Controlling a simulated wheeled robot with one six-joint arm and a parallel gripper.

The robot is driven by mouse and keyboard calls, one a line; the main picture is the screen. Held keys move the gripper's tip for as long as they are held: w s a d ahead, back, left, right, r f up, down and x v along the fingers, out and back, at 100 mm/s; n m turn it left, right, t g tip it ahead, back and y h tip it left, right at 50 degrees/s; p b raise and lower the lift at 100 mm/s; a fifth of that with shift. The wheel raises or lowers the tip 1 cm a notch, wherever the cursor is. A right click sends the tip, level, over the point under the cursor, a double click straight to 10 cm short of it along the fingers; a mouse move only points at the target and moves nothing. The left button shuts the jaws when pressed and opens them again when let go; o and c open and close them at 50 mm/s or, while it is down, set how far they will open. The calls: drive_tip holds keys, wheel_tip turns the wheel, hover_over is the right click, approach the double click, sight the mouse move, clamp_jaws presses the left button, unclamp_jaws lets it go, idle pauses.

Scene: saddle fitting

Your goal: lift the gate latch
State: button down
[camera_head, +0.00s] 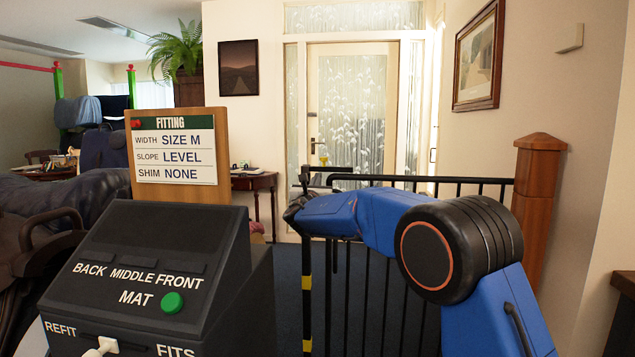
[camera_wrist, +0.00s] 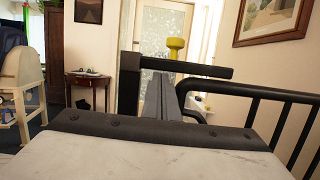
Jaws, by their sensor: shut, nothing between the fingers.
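The gate (camera_head: 385,290) is black and barred, with a yellow-and-black striped post (camera_head: 307,285) at its left end. The latch is a dark horizontal bar (camera_wrist: 205,70) with a yellow knob (camera_wrist: 176,46) standing above it. The knob also shows in the head view (camera_head: 323,157). The latch bar lies level across the top of a dark upright. My gripper (camera_wrist: 160,80) is shut and empty, its fingers pointing forward just below the latch bar and under the knob. I cannot tell whether they touch the bar. In the head view my arm hides part of the gate top and the fingertips are not clear.
A brown wooden post (camera_head: 537,200) stands at the gate's right. A black control box (camera_head: 150,265) with a green button and a fitting sign (camera_head: 178,150) stand at left. A glazed door (camera_head: 350,110) and a small table (camera_head: 255,182) are beyond the gate.

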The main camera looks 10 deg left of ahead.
drive_tip(key=shift+a+r+m+h, duration=0.25)
drive_tip(key=shift+r+m+h, duration=0.15)
drive_tip(key=shift+r+m, duration=0.8)
drive_tip(key=d+r+m+g+h, duration=0.3)
drive_tip(key=d+r+m, duration=0.7)
drive_tip(key=m, duration=1)
drive_tip(key=shift+s+d+r+g, duration=0.25)
drive_tip(key=shift+r+g, duration=0.25)
drive_tip(key=shift+r, duration=0.4)
drive_tip(key=shift+m, duration=0.3)
